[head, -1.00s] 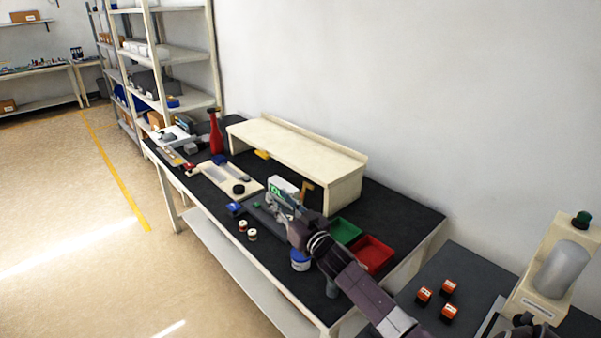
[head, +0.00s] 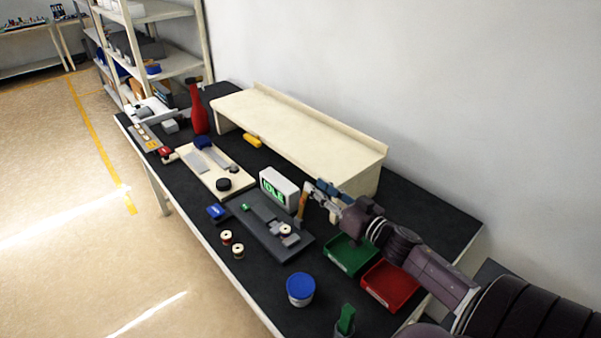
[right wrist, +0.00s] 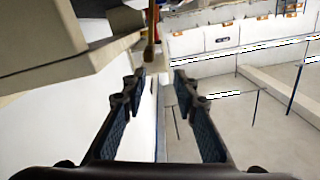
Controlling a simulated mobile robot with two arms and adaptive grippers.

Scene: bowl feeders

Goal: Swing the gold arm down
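The gold arm (head: 302,204) stands roughly upright at the right side of a dark grey fixture (head: 262,222), beside a small white display box (head: 279,187) that reads IDLE. My right gripper (head: 318,191) is just to the right of the gold arm in the head view. In the right wrist view, its two fingers (right wrist: 159,80) are apart with nothing between the pads. The gold arm (right wrist: 151,38) shows there beyond the fingertips, slightly left of the gap. I cannot tell whether a finger touches it. My left gripper is not in view.
A green bin (head: 350,256) and a red bin (head: 390,287) lie below my right arm. A cream shelf (head: 300,135) stands behind the fixture. A blue-lidded tub (head: 300,290) and two small spools (head: 232,244) are in front. A red bottle (head: 199,110) stands at the far left.

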